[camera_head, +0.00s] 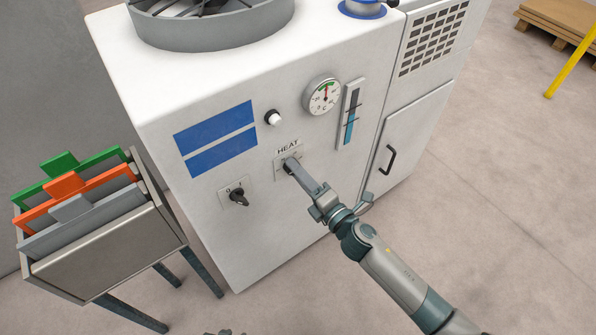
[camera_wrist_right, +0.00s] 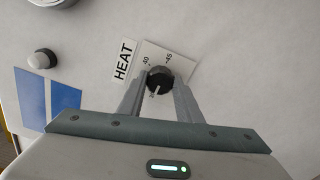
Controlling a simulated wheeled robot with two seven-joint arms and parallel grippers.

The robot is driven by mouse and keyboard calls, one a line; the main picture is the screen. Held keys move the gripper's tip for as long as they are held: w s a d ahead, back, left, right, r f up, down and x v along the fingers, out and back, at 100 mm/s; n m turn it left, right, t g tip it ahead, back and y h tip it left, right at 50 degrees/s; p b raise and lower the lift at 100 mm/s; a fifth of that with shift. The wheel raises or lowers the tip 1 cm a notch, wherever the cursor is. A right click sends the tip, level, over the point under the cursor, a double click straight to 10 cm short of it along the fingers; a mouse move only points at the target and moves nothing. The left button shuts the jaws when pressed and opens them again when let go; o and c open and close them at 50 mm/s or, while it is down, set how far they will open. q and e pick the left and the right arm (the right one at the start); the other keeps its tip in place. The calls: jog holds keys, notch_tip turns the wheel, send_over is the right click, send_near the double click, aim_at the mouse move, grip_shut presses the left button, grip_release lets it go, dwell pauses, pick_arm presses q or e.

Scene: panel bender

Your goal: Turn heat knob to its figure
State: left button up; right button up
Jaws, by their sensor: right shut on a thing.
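The heat knob (camera_wrist_right: 159,80) is a round black knob with a white pointer line, on a white plate below the label HEAT. In the right wrist view its pointer aims down and slightly left; a figure there is too small to read. The figures 40 and 45 show above the knob. My right gripper (camera_wrist_right: 160,84) is shut on the knob, one finger on each side. In the head view the right gripper (camera_head: 291,166) reaches the HEAT plate and hides most of the knob. A dark sliver at the bottom edge may be my left gripper (camera_head: 225,332); its jaws cannot be made out.
The white machine front also carries a 0-1 switch (camera_head: 238,197), a white push button (camera_head: 273,118), a round gauge (camera_head: 322,96), a level gauge (camera_head: 350,114) and a door handle (camera_head: 388,159). A grey bin (camera_head: 112,258) with coloured frames stands at left. Open floor lies at right.

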pick_arm(q)
jog(key=shift+s+f, duration=0.1)
pick_arm(e)
jog(key=shift+f, duration=0.1)
dwell(0.3)
pick_arm(q)
jog(key=shift+w, duration=0.2)
pick_arm(e)
jog(key=o, duration=1)
jog(key=shift+o, duration=0.2)
jog(key=shift+s, duration=0.1)
pick_arm(q)
jog(key=shift+s+a+f+g+y+b, duration=0.15)
jog(key=shift+s+a+g+b, duration=0.3)
jog(key=shift+s+a+b, duration=0.2)
jog(key=shift+s+a+f+g+y+b, duration=0.1)
jog(key=shift+s+a+g+y+b, duration=0.05)
jog(key=shift+s+a+g+b, duration=0.45)
pick_arm(e)
jog(key=v, duration=1.7)
jog(key=shift+s+d, duration=0.1)
